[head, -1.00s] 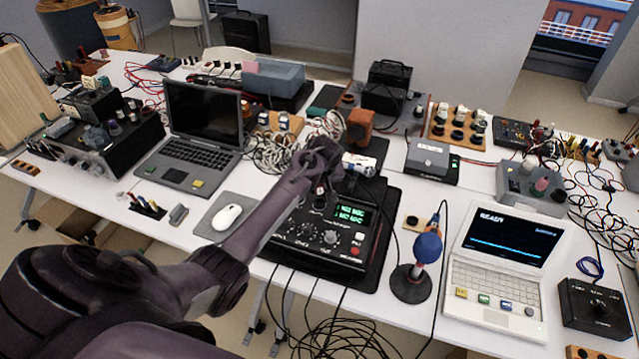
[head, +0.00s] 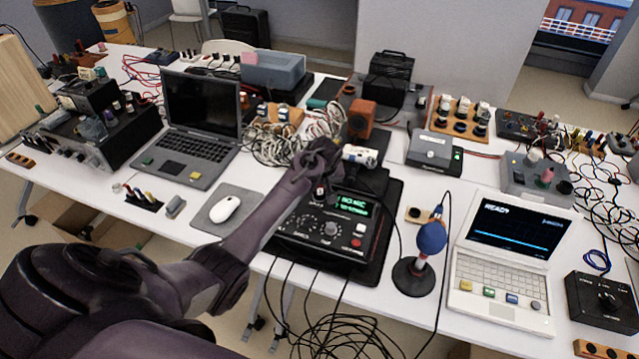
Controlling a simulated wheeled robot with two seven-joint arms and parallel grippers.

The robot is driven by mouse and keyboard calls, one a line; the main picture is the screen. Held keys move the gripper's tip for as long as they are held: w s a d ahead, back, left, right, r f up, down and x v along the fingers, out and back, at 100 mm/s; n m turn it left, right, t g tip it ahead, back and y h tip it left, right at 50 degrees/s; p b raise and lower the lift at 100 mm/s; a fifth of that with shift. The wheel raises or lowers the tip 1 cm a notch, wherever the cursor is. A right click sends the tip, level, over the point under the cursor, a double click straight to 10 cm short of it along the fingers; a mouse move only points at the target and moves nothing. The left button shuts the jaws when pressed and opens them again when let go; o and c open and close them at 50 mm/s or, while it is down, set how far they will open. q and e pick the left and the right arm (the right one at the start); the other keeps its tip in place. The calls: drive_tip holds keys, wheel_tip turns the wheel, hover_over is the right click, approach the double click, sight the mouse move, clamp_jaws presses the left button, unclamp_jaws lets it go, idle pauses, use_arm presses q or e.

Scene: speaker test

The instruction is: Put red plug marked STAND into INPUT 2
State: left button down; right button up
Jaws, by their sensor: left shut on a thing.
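My left gripper (head: 318,160) reaches in from the left and is over the back of the black test unit (head: 318,231), which has a green-lit display and knobs. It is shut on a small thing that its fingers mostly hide. I cannot read a STAND mark or an INPUT 2 label, and cannot tell whether the plug touches a socket. My right gripper is not in view.
A white cylinder (head: 360,155) is just right of the gripper, with an orange box (head: 361,118) behind. Coiled cables (head: 275,145) lie to its left. A blue-topped stand (head: 431,240) and white laptop (head: 500,280) are at right; a mouse (head: 225,209) is left. Little free room.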

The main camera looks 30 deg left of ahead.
use_arm(q)
drive_tip(key=shift+f, duration=0.25)
idle(0.4)
drive_tip(key=c, duration=1.2)
unclamp_jaws()
